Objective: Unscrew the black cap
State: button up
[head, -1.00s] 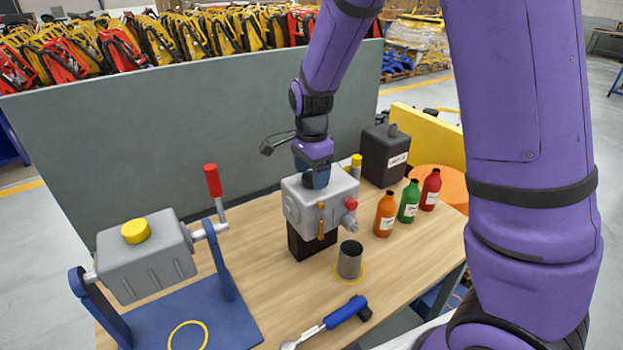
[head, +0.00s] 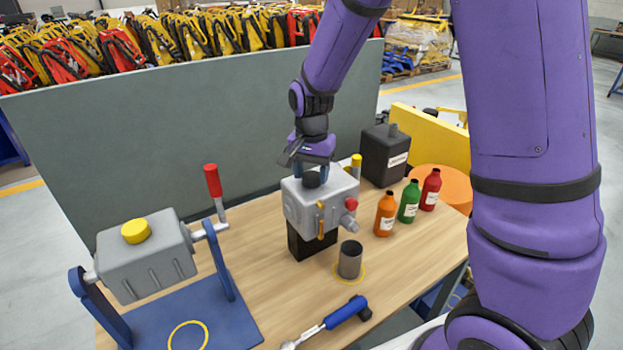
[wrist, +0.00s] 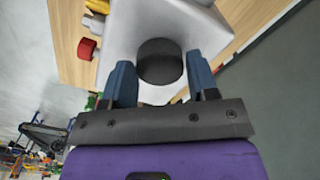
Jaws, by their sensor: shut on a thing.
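The black cap (head: 311,180) sits on top of the grey gearbox-like housing (head: 330,207), which stands on a black block on the bench. In the wrist view the round black cap (wrist: 160,65) lies between the two blue fingers. My gripper (head: 312,171) points down from above and is shut on the cap, one finger on each side; it also shows in the wrist view (wrist: 160,58). The cap's threads are hidden, and I cannot tell how far it is turned.
A red knob (head: 351,204) and a yellow handle (head: 321,220) stick out of the housing. A grey drum on a blue stand (head: 147,262) is at left.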

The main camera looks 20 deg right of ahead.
jog(key=shift+n, duration=1.1)
jog(key=n, duration=0.9)
jog(key=shift+n, duration=0.4)
